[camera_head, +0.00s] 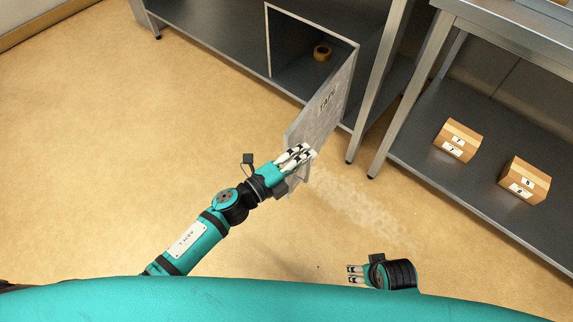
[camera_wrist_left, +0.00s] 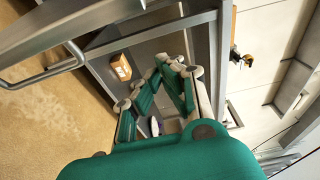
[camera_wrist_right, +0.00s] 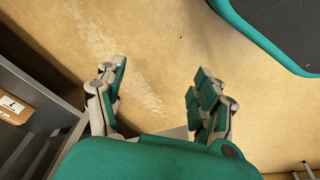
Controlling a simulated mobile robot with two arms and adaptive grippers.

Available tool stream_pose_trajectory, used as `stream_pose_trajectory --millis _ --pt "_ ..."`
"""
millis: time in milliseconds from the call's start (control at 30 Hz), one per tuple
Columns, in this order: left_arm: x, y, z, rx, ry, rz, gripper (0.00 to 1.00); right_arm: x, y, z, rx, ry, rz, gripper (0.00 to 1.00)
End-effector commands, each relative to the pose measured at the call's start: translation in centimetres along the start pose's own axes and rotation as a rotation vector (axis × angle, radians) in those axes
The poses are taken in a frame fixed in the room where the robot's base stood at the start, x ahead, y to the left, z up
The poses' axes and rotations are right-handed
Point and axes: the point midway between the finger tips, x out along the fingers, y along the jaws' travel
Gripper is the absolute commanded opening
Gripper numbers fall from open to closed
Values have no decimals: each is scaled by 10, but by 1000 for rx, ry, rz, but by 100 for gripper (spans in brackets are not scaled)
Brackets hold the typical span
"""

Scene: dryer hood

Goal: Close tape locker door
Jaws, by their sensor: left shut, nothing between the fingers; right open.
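The tape locker door (camera_head: 325,104) is a grey panel marked "TAPE" in the head view. It stands swung open from the locker (camera_head: 300,45), whose front is uncovered. A roll of tape (camera_head: 322,53) sits inside the locker. My left gripper (camera_head: 308,151) is shut and empty at the door's free edge; I cannot tell whether it touches the panel. In the left wrist view its fingers (camera_wrist_left: 180,65) are close together. My right gripper (camera_head: 352,275) is open and empty, low over the floor and apart from the door; its spread fingers (camera_wrist_right: 158,85) show in the right wrist view.
A metal table (camera_head: 500,32) stands at the right, with two cardboard boxes (camera_head: 458,140) (camera_head: 525,180) on its lower shelf. Table legs (camera_head: 385,130) stand just right of the door. The floor (camera_head: 120,150) is clear at the left and below the door.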

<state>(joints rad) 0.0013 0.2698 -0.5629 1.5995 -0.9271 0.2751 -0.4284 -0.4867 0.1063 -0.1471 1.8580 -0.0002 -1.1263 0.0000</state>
Motion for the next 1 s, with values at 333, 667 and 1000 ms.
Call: stream_pose_trajectory --millis 333,667,1000 --pt "-1 0 34 1 0 0 0 -10 0 -7 1 10 1 70" --pt "-3 0 38 0 1 -1 0 -13 0 -7 1 9 1 70" --pt "-8 1 48 5 16 0 0 -25 3 -9 3 15 4 70"
